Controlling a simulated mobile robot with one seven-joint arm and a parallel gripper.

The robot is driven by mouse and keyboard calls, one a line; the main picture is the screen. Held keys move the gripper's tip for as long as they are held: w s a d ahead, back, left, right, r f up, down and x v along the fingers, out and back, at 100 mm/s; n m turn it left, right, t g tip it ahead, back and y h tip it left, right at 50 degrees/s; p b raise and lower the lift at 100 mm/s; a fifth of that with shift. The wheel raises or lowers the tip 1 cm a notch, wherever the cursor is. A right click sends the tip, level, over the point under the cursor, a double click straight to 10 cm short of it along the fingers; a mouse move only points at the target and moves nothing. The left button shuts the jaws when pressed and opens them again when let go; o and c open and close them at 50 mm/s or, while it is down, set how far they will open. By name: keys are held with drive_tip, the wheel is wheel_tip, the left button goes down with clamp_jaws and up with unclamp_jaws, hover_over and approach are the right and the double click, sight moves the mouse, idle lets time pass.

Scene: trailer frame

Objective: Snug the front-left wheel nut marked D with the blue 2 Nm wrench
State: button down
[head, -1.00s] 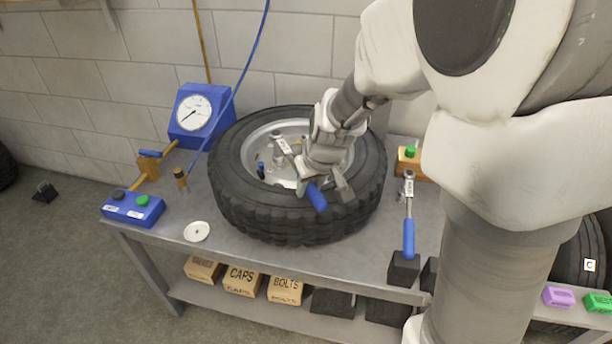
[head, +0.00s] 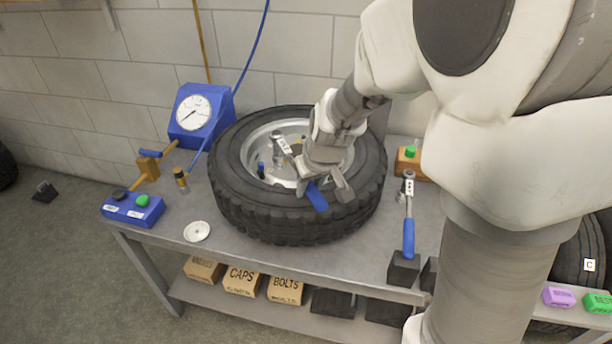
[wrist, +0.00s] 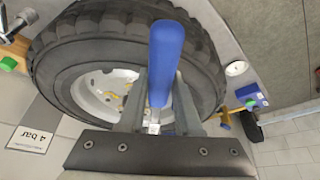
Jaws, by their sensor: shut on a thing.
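My gripper (head: 322,183) is shut on the blue-handled wrench (head: 317,196), over the near side of the wheel. In the wrist view the blue handle (wrist: 166,62) stands out between my gripper's fingers (wrist: 158,100). The wrench's metal head, with a small white tag, lies over the wheel's hub area; I cannot read the tag. The wheel (head: 255,205) lies flat on the bench, its pale rim facing up. Wheel nuts show small inside the rim. I cannot make out the letter D or whether the socket is seated on a nut.
A blue gauge box (head: 200,113), a blue button box (head: 133,210) and a white dish (head: 197,231) stand left. A wooden block with a green button (head: 410,163) is behind right.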

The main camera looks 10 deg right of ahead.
drive_tip(key=shift+s+a+r+p, duration=0.15)
drive_tip(key=shift+a+p, duration=0.25)
drive_tip(key=shift+p, duration=0.6)
drive_tip(key=a+m+p, duration=0.1)
drive_tip(key=a+p, duration=0.1)
drive_tip(key=p, duration=0.2)
drive_tip(key=shift+s+m+h, duration=0.1)
drive_tip(key=shift+m+h, duration=0.2)
drive_tip(key=shift+a, duration=0.15)
